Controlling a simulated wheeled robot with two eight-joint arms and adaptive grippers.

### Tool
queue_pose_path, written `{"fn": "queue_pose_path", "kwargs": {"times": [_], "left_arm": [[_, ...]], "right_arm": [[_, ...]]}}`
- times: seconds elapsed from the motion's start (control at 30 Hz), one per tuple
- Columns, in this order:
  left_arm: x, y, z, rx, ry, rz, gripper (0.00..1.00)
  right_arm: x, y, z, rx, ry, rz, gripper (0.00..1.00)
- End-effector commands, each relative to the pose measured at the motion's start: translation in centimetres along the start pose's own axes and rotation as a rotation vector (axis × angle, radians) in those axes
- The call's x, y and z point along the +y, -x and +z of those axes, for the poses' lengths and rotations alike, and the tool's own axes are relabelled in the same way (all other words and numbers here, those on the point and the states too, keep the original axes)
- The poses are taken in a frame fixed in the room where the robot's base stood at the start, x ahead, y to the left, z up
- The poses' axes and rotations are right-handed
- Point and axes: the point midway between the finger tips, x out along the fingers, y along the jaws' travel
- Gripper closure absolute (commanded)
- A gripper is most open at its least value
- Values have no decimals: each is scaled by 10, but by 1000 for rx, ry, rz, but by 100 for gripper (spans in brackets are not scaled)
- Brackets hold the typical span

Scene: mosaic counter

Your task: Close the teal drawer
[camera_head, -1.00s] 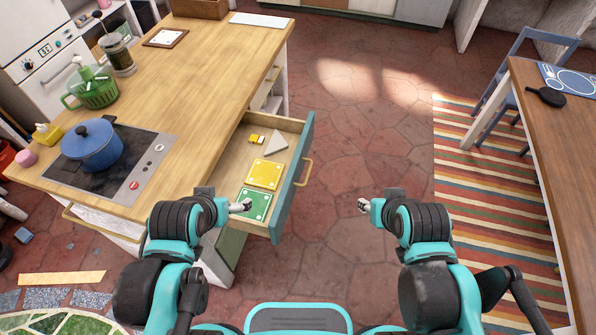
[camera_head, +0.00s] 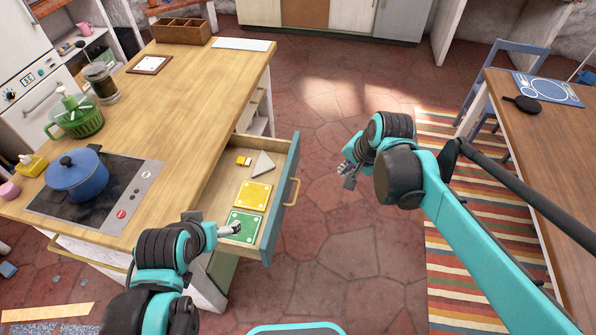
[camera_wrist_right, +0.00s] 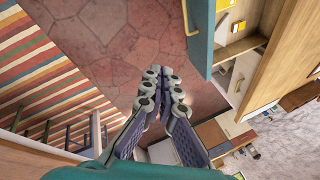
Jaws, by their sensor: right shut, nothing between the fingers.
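The teal drawer (camera_head: 283,192) stands pulled out from the right side of the wooden counter. Its yellow handle (camera_head: 294,191) faces right. Inside lie a green tile (camera_head: 241,221), a yellow tile (camera_head: 253,194), a grey triangular piece and small yellow pieces. In the right wrist view the drawer's teal front (camera_wrist_right: 201,35) is at the top, right of the fingers. My right gripper (camera_head: 347,174) is shut and empty, to the right of the handle and apart from it; its fingers (camera_wrist_right: 161,78) fill the middle of its wrist view. My left gripper (camera_head: 235,228) shows over the drawer's near end; its jaws are too small to read.
The counter (camera_head: 165,105) carries a blue pot (camera_head: 77,175) on a cooktop, a green basket (camera_head: 76,121) and a wooden box (camera_head: 179,32). A table (camera_head: 530,125) and striped rug (camera_head: 455,250) are at right. The floor between is clear.

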Motion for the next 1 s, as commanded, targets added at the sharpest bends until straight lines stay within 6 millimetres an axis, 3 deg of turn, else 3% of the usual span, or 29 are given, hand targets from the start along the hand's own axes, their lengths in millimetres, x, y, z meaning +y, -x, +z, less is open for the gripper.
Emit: {"fn": "queue_pose_path", "kwargs": {"times": [0.1, 0.3, 0.5, 0.6, 1.0], "left_arm": [[0, 3, -2, 0, 0, 0, 13], [0, 6, -4, 0, 0, 0, 13], [0, 9, -6, 0, 0, 0, 13], [0, 10, -7, 0, 0, 0, 13], [0, 2, -2, 0, 0, 0, 13]], "right_arm": [[-28, -30, -24, -69, -218, 20, 100], [-62, -98, -52, -181, -594, 84, 100], [-78, -169, -65, -267, -915, 172, 100], [-79, -194, -67, -291, -1021, 209, 100], [-78, -242, -57, -310, -1109, 243, 100]]}}
